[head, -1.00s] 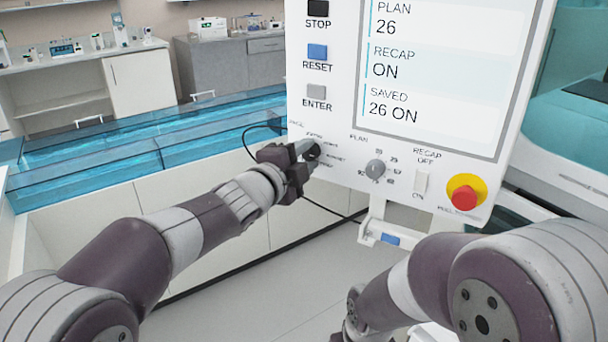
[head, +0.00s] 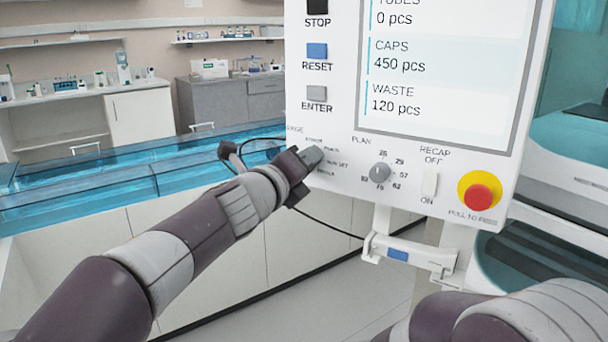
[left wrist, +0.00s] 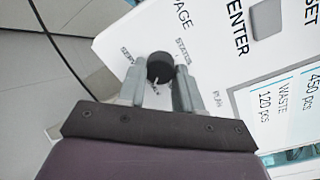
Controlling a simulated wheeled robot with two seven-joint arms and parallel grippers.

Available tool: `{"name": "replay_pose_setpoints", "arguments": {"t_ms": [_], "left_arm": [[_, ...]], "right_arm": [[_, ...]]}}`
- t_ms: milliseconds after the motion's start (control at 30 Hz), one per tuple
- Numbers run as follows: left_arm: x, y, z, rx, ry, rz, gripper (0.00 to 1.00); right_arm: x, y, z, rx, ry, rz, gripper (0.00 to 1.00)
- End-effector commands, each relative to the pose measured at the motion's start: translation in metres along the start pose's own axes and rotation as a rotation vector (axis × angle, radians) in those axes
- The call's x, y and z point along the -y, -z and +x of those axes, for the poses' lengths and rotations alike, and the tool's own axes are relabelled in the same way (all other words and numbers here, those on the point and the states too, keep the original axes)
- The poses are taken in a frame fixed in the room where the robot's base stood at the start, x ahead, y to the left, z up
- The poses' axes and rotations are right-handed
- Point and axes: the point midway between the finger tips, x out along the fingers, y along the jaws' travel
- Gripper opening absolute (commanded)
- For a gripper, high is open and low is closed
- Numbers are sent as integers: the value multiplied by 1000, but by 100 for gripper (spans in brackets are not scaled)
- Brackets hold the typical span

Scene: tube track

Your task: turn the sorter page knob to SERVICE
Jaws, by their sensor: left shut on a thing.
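The page knob (left wrist: 160,66) is a small black dial on the lower left of the white sorter panel (head: 340,142). In the left wrist view it sits between the two fingers of my left gripper (left wrist: 159,82), which is shut on it. A pale mark shows on its near side. In the head view my left gripper (head: 308,160) covers the knob. Small labels ring the dial, partly hidden; I cannot read which one the knob points to. The screen (head: 440,70) shows TUBES 0 pcs, CAPS 450 pcs and WASTE 120 pcs. My right gripper is out of view.
Right of the page knob are the grey plan knob (head: 380,172), the recap switch (head: 430,184) and a red stop button (head: 478,197) on yellow. Stop, reset (head: 317,51) and enter (head: 316,91) buttons are above. A dark cable (head: 330,223) hangs behind my left arm.

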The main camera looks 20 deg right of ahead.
Motion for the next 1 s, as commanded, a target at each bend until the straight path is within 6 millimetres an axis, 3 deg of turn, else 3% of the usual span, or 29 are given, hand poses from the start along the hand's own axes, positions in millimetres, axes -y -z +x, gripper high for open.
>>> {"name": "replay_pose_setpoints", "arguments": {"t_ms": [400, 1000], "left_arm": [[-4, 4, 1, 21, 3, 391, 4], [-5, 3, 1, 49, 9, 883, 4]], "right_arm": [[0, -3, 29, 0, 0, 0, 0], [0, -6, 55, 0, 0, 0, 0]]}}
